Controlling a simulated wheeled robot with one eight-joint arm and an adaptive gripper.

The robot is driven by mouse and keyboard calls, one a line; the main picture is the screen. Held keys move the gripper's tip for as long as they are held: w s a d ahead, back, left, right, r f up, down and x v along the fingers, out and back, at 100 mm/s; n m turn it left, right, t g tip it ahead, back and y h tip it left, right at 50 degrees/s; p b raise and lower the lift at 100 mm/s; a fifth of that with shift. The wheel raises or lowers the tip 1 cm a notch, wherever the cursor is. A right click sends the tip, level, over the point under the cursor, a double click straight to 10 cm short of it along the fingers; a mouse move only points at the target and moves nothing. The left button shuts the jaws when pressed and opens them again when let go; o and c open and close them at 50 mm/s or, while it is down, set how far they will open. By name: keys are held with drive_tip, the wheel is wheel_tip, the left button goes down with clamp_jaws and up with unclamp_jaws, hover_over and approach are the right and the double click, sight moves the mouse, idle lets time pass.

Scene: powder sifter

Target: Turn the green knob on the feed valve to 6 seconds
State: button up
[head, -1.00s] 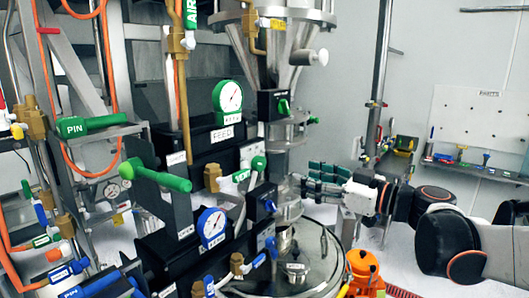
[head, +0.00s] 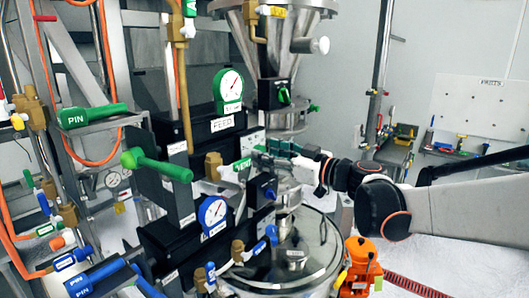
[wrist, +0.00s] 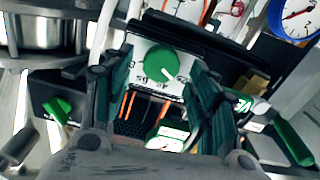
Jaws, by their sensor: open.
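The feed valve is a black box with a "FEED" label (head: 222,124) and a green-rimmed gauge (head: 229,88) on top, left of centre in the head view. Its white dial panel (head: 252,138) is on the right end, and my gripper hides the knob there. In the wrist view the round green knob (wrist: 172,63) sits on a white plate with numbers around it that are too small to read surely. A white pointer mark lies on its lower right. My gripper (wrist: 160,78) is open, its two dark green fingers either side of the knob; contact cannot be told. My gripper (head: 268,158) also shows in the head view.
Another green knob (head: 284,97) is on a black box under the steel hopper (head: 270,45). A blue-rimmed gauge (head: 212,215) and blue knob (head: 267,188) are below. Green handles (head: 157,165) and hoses crowd the left. A round steel lid (head: 305,262) is below my gripper.

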drive_tip(key=shift+x, duration=0.9)
drive_tip(key=c, duration=1.1)
drive_tip(key=shift+o, duration=0.2)
drive_tip(key=shift+m, duration=0.4)
drive_tip(key=shift+w+d+f+m+b, duration=0.1)
drive_tip(key=shift+m+b, duration=0.6)
drive_tip(key=shift+m, duration=3)
drive_tip(key=shift+w+d+f+m+b, duration=0.1)
drive_tip(key=shift+m+b, duration=0.6)
drive_tip(key=shift+m, duration=3)
